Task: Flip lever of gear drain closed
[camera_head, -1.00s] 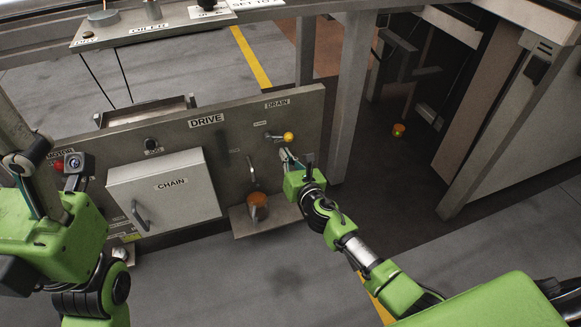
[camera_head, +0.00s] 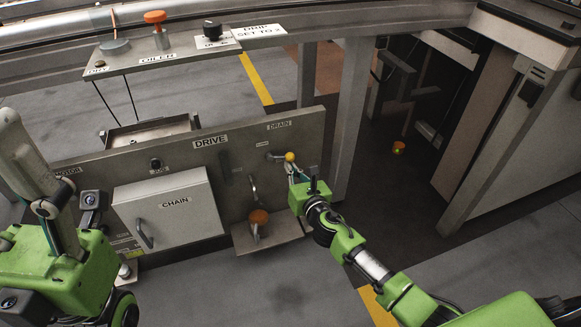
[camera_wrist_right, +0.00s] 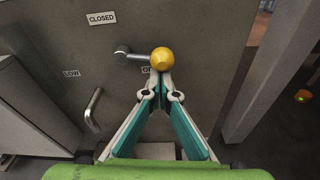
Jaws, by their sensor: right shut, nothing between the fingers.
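The drain lever, a short metal arm with a yellow ball knob (camera_head: 290,157), sticks out to the right from its pivot under the DRAIN label on the grey drive panel (camera_head: 240,150). In the right wrist view the knob (camera_wrist_right: 162,58) is beside a partly hidden label, and a CLOSED label (camera_wrist_right: 102,18) is above the pivot. My right gripper (camera_head: 292,172) is shut and empty, its tips just below the knob; whether they touch it I cannot tell.
A CHAIN box (camera_head: 172,215) with a handle is on the panel's left. A grey post (camera_head: 352,110) stands right of the panel.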

